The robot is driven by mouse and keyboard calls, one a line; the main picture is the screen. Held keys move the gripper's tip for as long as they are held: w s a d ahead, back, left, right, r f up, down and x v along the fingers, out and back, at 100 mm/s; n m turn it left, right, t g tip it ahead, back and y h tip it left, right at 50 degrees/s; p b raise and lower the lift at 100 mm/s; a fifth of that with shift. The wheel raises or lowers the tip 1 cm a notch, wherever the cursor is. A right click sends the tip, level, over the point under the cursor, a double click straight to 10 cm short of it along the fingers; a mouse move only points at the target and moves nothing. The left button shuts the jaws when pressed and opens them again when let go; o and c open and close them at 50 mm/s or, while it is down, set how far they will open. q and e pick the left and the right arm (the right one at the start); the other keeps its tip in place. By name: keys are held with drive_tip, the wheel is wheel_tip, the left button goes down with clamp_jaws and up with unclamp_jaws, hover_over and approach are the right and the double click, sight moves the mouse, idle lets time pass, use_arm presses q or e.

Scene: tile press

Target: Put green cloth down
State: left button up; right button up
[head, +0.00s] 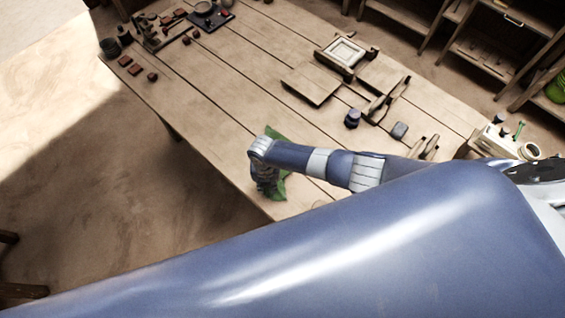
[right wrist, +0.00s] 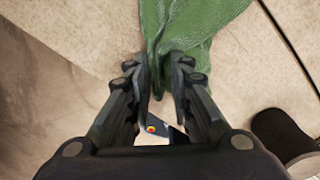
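The green cloth (head: 281,188) is at the near left corner of the wooden table, partly hidden by my right arm. My right gripper (head: 268,188) points down at it there. In the right wrist view, the cloth (right wrist: 190,25) is gathered to a narrow fold between the fingertips of my right gripper (right wrist: 161,75) and fills the gap between them. It spreads wider beyond the tips, over the pale tabletop. I cannot tell how much of it rests on the wood. My left gripper is not in view.
The wooden table (head: 222,110) is bare around the cloth, with its edge close by. A board (head: 311,83), a framed tile press (head: 345,52) and a dark jar (head: 352,118) stand farther right. Small reddish blocks (head: 134,69) lie at the far left. Shelves stand behind.

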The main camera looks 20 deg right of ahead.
drive_tip(key=shift+o, duration=0.9)
drive_tip(key=s+a+r, duration=0.3)
drive_tip(key=r, duration=0.7)
